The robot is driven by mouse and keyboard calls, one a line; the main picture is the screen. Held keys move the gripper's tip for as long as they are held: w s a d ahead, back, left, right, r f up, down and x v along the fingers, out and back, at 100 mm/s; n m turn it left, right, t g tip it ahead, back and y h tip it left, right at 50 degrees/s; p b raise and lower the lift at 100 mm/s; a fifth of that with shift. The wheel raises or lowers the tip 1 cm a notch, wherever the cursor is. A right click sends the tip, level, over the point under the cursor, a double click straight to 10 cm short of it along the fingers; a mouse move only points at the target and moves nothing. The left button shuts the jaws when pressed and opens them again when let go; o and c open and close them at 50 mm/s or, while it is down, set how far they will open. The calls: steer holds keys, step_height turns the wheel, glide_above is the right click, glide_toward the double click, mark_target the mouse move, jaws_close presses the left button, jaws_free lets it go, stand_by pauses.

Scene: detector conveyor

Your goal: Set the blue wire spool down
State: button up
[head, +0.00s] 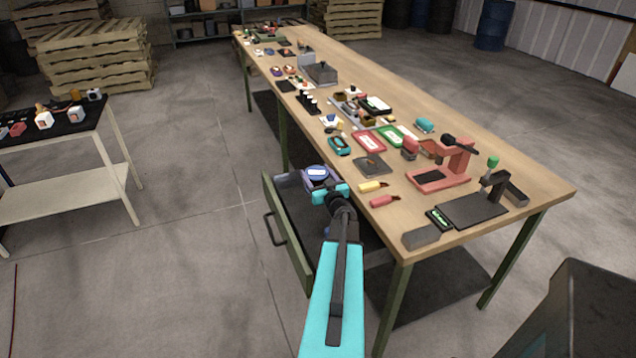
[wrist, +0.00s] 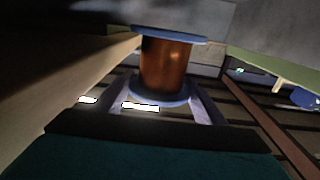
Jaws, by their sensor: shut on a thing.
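The blue wire spool (wrist: 167,64) has blue flanges and copper-coloured wire, and fills the middle of the wrist view. My gripper (wrist: 160,100) is shut on it, with one finger on each side. In the head view the spool (head: 318,172) shows as a small blue round thing with a white label at the end of my gripper (head: 317,181). It is at the table's left edge, above the pulled-out drawer (head: 287,236). My arm hides part of the drawer. I cannot tell whether the spool touches anything beneath it.
The long wooden workbench (head: 480,212) carries many tools and parts. A black pad (head: 371,165), a yellow-handled tool (head: 372,185) and a red-handled tool (head: 384,201) lie near the drawer. A red press stand (head: 446,175) stands farther right. A side table (head: 70,195) is at the left.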

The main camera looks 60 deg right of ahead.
mark_target(317, 184)
stand_by(0.4)
steer(key=shift+f, duration=1.9)
steer(key=shift+f, duration=0.6)
